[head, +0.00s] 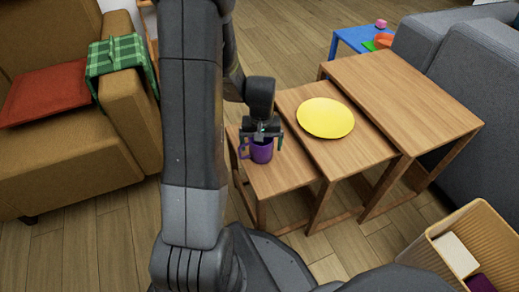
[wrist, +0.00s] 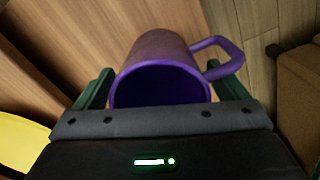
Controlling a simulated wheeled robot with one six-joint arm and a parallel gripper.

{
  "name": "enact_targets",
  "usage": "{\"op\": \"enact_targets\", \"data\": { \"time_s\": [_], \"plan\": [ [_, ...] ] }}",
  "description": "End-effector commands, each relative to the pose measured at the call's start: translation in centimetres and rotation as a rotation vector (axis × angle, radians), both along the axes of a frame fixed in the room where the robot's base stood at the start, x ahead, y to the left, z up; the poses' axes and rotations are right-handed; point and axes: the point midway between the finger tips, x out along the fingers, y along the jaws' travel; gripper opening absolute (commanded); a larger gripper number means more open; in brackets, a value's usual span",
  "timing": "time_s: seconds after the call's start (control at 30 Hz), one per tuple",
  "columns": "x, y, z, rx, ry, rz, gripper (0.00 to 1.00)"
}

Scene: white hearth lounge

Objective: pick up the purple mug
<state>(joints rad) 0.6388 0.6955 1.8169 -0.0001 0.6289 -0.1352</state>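The purple mug (head: 262,151) stands upright on the lowest, leftmost wooden nesting table (head: 280,178), its handle to the left in the head view. My gripper (head: 262,135) is directly above the mug, pointing down. In the wrist view the mug (wrist: 160,75) lies between the two green fingers of my gripper (wrist: 160,88), its open rim facing the camera and its handle to the upper right. The fingers are spread on either side of the mug. The fingertips are partly hidden, and I see no clear contact with the mug.
A yellow plate (head: 325,117) lies on the middle table, close to the mug's right. The tallest table (head: 405,90) is bare. A brown armchair (head: 75,150) stands at left, a grey sofa (head: 450,60) at right. A bin (head: 480,225) with items is at lower right.

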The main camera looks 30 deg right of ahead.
Motion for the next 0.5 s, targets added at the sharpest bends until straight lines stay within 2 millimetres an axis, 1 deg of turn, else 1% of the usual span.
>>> {"op": "enact_targets", "data": {
  "time_s": [0.03,0.17,0.2,0.27,0.3,0.5],
  "plan": [
    [0.00,0.00,0.02,0.000,0.000,0.000,0.84],
    [-0.01,0.00,0.03,0.000,0.000,0.000,0.59],
    [-0.01,0.00,0.03,0.000,0.000,0.000,0.51],
    [-0.01,0.00,0.03,0.000,0.000,0.000,0.39],
    [0.01,0.00,0.06,0.000,0.000,0.000,0.38],
    [0.01,0.00,0.24,0.000,0.000,0.000,0.38]
  ]
}}
